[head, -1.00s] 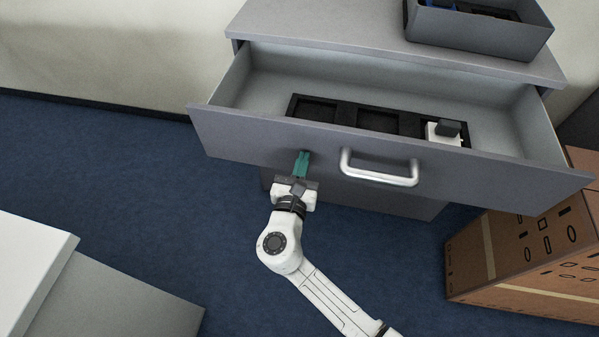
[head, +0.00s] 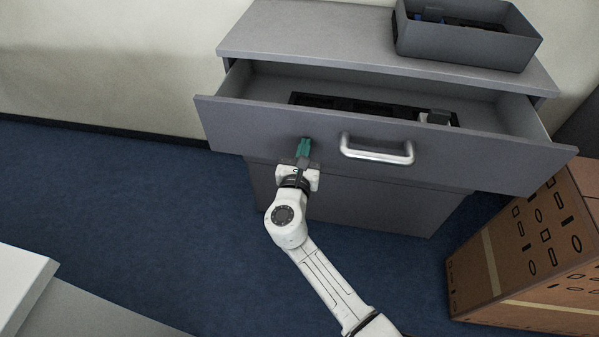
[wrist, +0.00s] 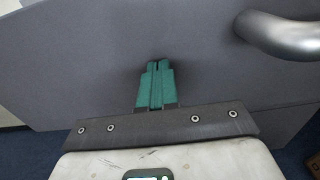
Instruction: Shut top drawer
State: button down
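The top drawer (head: 480,160) of a grey cabinet is partly open, with a silver bar handle (head: 377,150) on its front. The handle also shows at the upper right of the wrist view (wrist: 285,35). My gripper (head: 304,145) has green fingers, closed together and empty. The fingertips are against or very near the drawer front, left of the handle; in the wrist view the fingertips (wrist: 158,66) point straight at the grey panel. Inside the drawer is a black organizer (head: 330,101) with a white and dark item (head: 436,117) at its right end.
A grey bin (head: 465,45) with dark items stands on the cabinet top (head: 300,35). A brown cardboard box (head: 520,250) stands on the floor at the right. A white and grey surface (head: 60,300) is at the lower left. Blue carpet is clear left of the cabinet.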

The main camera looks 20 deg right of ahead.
jog(key=b+x, duration=0.8)
jog(key=x, duration=0.9)
jog(key=shift+w+d+f+b, duration=0.2)
jog(key=shift+w+d+b, duration=0.05)
jog(key=shift+b, duration=0.1)
jog(key=shift+a+r, duration=0.1)
jog(key=shift+s, duration=0.1)
jog(key=shift+s+a+p, duration=0.1)
jog(key=shift+p, duration=0.2)
jog(key=p+v, duration=0.3)
jog(key=v, duration=1)
jog(key=shift+s+a, duration=0.2)
jog(key=shift+s, duration=0.05)
